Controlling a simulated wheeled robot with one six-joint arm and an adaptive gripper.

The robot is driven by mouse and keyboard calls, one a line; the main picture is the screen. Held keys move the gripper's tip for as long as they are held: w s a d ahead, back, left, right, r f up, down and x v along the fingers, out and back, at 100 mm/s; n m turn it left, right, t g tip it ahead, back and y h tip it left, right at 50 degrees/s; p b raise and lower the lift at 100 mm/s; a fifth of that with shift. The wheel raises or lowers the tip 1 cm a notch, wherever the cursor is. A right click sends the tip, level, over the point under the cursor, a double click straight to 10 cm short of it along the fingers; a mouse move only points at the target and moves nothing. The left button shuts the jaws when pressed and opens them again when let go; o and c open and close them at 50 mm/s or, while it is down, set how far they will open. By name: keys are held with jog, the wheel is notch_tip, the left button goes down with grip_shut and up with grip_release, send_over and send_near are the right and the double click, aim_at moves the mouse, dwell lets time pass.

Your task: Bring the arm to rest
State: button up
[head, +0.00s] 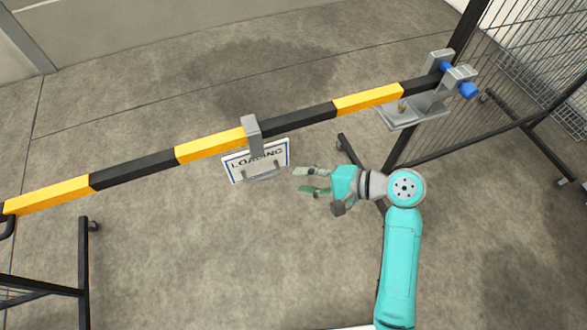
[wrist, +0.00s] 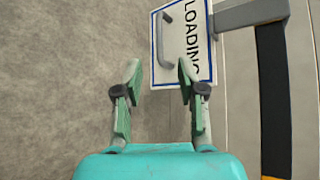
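My turquoise arm reaches up from the lower right in the head view. My gripper (head: 305,180) is open with nothing between its fingers, just right of a hanging sign. The white sign (head: 238,163) reads LOADING and has a grey handle (head: 263,174). In the wrist view the sign (wrist: 196,70) lies beyond the right fingertip, and its handle (wrist: 163,40) is past the fingertips. I cannot tell whether a finger touches the sign.
The sign hangs from a yellow and black barrier bar (head: 210,145) crossing the view. The bar's right end is at a grey bracket (head: 415,110) with a blue pin (head: 468,90). A mesh fence (head: 520,60) stands at right. Open concrete floor (head: 200,260) lies below the bar.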

jog(key=shift+d, duration=0.1)
jog(key=s+d+f+m+t+h, duration=0.1)
jog(key=s+d+f+t+h, duration=0.25)
jog(key=s+f, duration=0.5)
jog(key=s+d+f+n+t+h, duration=0.25)
jog(key=s+d+h, duration=0.4)
jog(key=s, duration=0.35)
jog(key=s+d+r+n+t+h, duration=0.2)
jog(key=s+r+n+t, duration=0.1)
jog(key=s+r+n, duration=0.5)
jog(key=shift+s+r+t, duration=0.3)
jog(key=shift+s+r, duration=1.25)
jog(key=shift+s, duration=1.25)
jog(key=shift+d, duration=0.1)
